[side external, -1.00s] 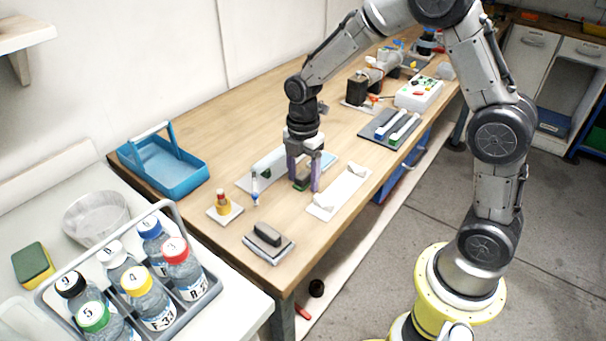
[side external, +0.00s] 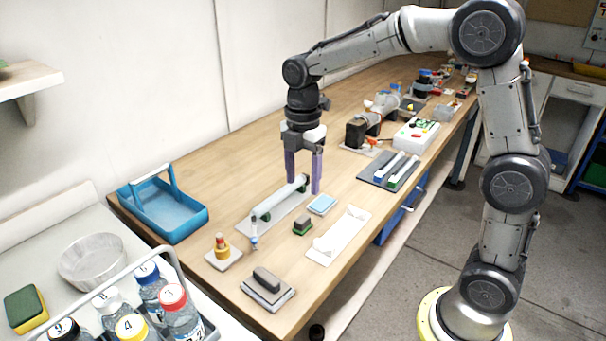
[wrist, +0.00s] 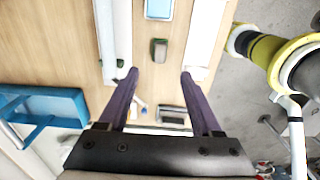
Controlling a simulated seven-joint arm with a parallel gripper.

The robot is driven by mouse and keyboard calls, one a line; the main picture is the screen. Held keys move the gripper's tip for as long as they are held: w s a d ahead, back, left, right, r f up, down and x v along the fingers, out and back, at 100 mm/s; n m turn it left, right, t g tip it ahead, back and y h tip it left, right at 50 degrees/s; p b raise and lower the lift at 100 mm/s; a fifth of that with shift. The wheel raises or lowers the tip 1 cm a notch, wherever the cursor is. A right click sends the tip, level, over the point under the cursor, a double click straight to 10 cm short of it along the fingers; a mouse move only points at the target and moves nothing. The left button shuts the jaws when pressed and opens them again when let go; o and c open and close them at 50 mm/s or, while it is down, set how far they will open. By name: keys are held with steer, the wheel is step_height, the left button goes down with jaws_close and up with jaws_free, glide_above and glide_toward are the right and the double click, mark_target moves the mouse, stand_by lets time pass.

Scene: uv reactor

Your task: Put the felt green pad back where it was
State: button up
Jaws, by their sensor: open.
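The felt green pad (side external: 302,226) is a small block with a dark grey-brown top and a green lower layer. It lies on the wooden table between the long tube holder and the white strip; in the wrist view the pad (wrist: 158,50) shows beyond my fingertips. My gripper (side external: 303,187) is open and empty, with its two purple fingers pointing down. It hangs above the table, apart from the pad, which lies lower in the side view. In the wrist view my gripper (wrist: 159,75) has nothing between its fingers.
A light blue pad on a white plate (side external: 321,205) lies just behind the green pad. The long tube holder (side external: 272,212) is to its left, the white strip with end blocks (side external: 339,236) to its right. A grey block on a plate (side external: 268,287) is nearer the front edge.

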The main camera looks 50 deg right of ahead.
steer(key=s+r+m+t, duration=0.2)
steer(key=s+m, duration=0.7)
steer(key=s, duration=0.2)
steer(key=s+r+m+t, duration=0.2)
steer(key=s+m+t, duration=0.1)
steer(key=s+m, duration=0.6)
steer(key=shift+s+a+r+t, duration=0.15)
steer(key=shift+s+a+t, duration=0.2)
steer(key=shift+s, duration=0.75)
